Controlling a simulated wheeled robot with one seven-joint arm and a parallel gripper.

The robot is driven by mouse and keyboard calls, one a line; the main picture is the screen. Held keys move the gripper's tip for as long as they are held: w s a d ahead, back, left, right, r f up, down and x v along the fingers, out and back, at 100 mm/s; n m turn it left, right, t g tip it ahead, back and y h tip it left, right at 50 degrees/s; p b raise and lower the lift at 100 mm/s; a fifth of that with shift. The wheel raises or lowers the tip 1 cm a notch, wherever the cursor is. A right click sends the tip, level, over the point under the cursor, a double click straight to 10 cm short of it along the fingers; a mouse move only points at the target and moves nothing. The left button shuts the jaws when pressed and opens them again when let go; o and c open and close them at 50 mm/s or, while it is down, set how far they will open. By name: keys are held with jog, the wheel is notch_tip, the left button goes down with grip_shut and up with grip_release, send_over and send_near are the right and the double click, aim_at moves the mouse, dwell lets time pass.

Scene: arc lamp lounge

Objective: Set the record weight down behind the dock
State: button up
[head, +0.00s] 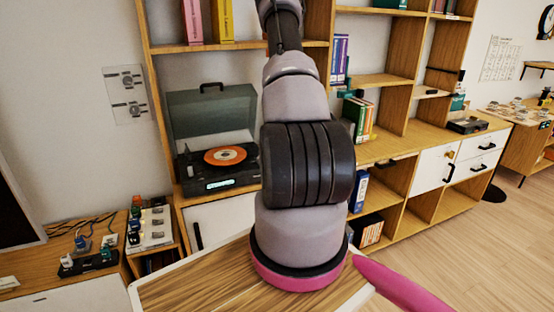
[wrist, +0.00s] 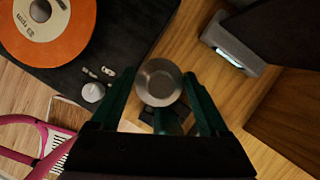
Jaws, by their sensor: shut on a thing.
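The record weight (wrist: 159,82) is a round silver metal piece, seen from above in the wrist view. My gripper (wrist: 160,90) has dark green fingers, one on each side of the weight, and is shut on it. A grey block with a pale lit face (wrist: 235,48), which looks like the dock, sits on the wood at upper right, apart from the weight. A small dark thing (wrist: 150,116) shows partly below the weight; I cannot tell what it is. In the head view my arm hides the gripper and the weight.
A turntable with an orange record (head: 226,155) stands on the shelf unit; its black deck (wrist: 110,35) and knob (wrist: 93,92) lie left of the weight in the wrist view. Bare wood (wrist: 195,30) lies between deck and grey block. A dark upright panel (wrist: 290,115) bounds the right.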

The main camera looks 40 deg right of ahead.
jog(key=w+d+f+m+h, duration=0.2)
jog(key=w+d+m, duration=0.25)
jog(key=d, duration=0.25)
jog(key=shift+n, duration=0.35)
jog(key=f, duration=0.9)
jog(key=shift+w+f, duration=0.25)
jog(key=shift+f, duration=0.05)
jog(key=shift+f, duration=0.15)
jog(key=o, duration=1.5)
jog(key=shift+c, duration=0.2)
